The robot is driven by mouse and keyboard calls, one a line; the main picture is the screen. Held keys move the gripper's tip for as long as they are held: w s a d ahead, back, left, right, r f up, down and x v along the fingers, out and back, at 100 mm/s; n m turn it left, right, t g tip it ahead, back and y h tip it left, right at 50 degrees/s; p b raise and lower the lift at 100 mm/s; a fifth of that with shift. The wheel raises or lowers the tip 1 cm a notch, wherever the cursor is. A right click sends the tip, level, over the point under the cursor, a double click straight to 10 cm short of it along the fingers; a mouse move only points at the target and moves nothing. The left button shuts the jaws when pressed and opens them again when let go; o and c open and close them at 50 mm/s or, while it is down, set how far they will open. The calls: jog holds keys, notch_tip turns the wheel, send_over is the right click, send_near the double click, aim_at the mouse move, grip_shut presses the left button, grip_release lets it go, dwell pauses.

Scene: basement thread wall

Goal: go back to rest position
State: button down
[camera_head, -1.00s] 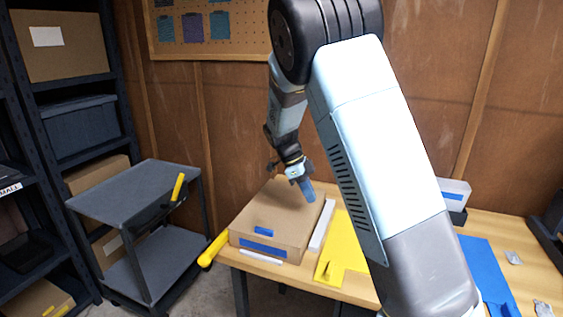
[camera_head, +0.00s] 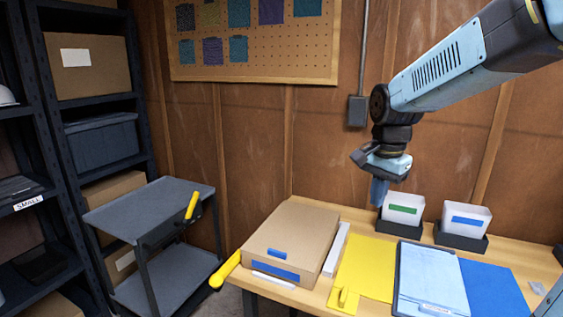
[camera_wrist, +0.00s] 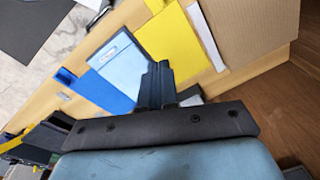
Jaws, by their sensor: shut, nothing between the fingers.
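My gripper (camera_head: 379,192) points down in the head view, raised above the back of the workbench, left of the white bin with the green label. Its fingers are together and hold nothing. In the wrist view the shut dark fingers (camera_wrist: 157,84) show at the centre, with the bench surface beyond them. My arm reaches in from the upper right of the head view.
The workbench holds a cardboard box (camera_head: 290,240), a yellow sheet (camera_head: 368,265), a light-blue folder (camera_head: 430,280), a blue mat (camera_head: 492,287) and white bins (camera_head: 402,208) in dark holders. A grey cart (camera_head: 150,205) and shelving stand left. A pegboard (camera_head: 255,50) hangs behind.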

jog(key=s+d+r+n+t, duration=0.1)
jog(key=s+n+t, duration=0.1)
jog(key=s+n, duration=0.2)
jog(key=s+d+r+n+t, duration=0.1)
jog(key=s+n, duration=0.4)
jog(key=s, duration=0.6)
jog(key=shift+s+r+n+t, duration=0.2)
jog(key=shift+r+n+t, duration=0.1)
jog(key=shift+r+t, duration=0.45)
jog(key=shift+a, duration=0.2)
dwell(0.6)
